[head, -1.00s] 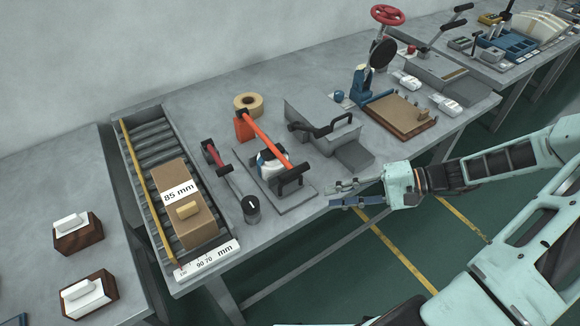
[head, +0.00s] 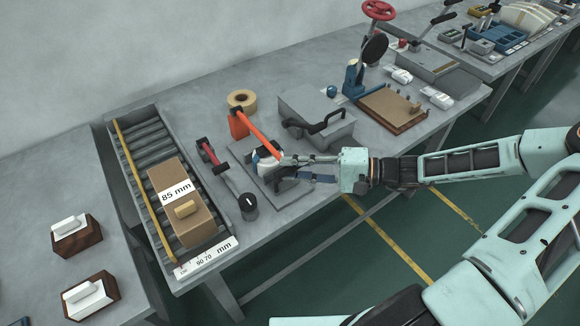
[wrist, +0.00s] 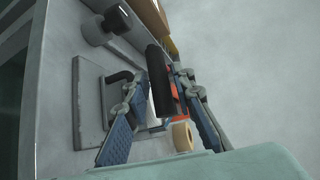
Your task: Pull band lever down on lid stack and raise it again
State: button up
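The band lever (head: 260,134) is a long orange arm on an orange post, with a black crossbar handle (wrist: 160,80) at its end. In the head view it slopes down toward the front, above the white and blue lid stack (head: 264,160) on a grey base plate (head: 262,182). My gripper (head: 296,168) reaches in from the right at the handle end and partly hides it. In the wrist view my gripper (wrist: 158,90) is open, its blue-padded fingers on either side of the handle. I cannot tell whether either finger touches it.
A tape roll (head: 242,100) lies behind. A grey box with a black handle (head: 318,118) stands close behind my gripper. A carton (head: 180,202) sits on rollers at left.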

jog(key=shift+a, duration=0.4)
jog(key=shift+c, duration=0.4)
grip_shut()
jog(key=shift+f, duration=0.1)
